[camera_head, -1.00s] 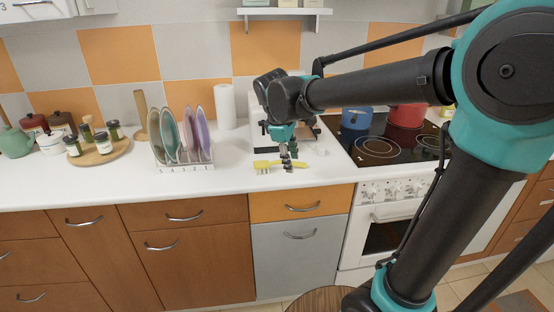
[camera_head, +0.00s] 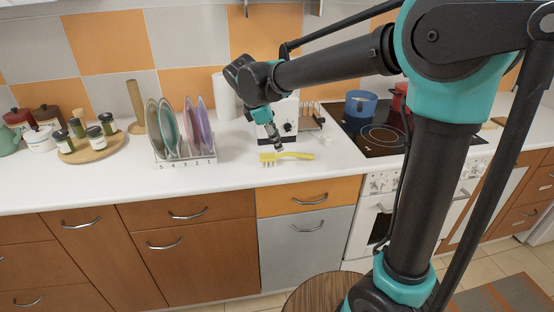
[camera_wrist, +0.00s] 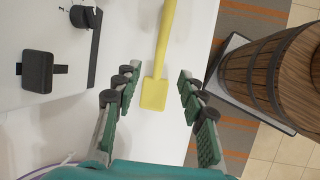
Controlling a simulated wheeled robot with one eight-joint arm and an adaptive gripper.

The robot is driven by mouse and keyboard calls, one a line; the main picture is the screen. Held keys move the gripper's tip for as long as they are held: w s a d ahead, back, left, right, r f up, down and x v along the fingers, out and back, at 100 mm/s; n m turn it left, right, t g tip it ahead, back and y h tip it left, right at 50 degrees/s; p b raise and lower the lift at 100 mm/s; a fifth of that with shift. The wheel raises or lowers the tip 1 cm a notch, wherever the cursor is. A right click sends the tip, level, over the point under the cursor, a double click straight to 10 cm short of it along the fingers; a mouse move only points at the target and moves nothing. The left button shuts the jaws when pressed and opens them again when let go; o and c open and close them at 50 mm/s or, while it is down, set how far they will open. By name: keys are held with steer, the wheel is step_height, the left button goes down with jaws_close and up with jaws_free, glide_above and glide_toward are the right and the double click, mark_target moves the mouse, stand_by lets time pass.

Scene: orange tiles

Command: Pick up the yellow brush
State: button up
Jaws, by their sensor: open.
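The yellow brush (camera_head: 287,156) lies on the white counter (camera_head: 240,178) near its front edge, bristle end to the left and handle to the right. In the wrist view the brush (camera_wrist: 158,75) shows between the two fingers, its wide end nearest me and its handle running up the picture. My gripper (camera_head: 277,147) is just above and behind the brush in the head view. In the wrist view my gripper (camera_wrist: 157,85) is open and empty, its fingers well apart on either side of the brush. I cannot tell the exact height above it.
A white appliance (camera_head: 289,112) stands behind the brush. A rack with plates (camera_head: 185,140) stands to the left. The stove (camera_head: 385,138) with a blue pot (camera_head: 361,103) is to the right. A wooden barrel (camera_wrist: 265,75) stands beyond the counter edge.

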mark_target(285, 154)
steer(key=shift+x, duration=3.8)
steer(key=shift+d, duration=0.1)
steer(key=shift+c, duration=0.6)
jaws_close()
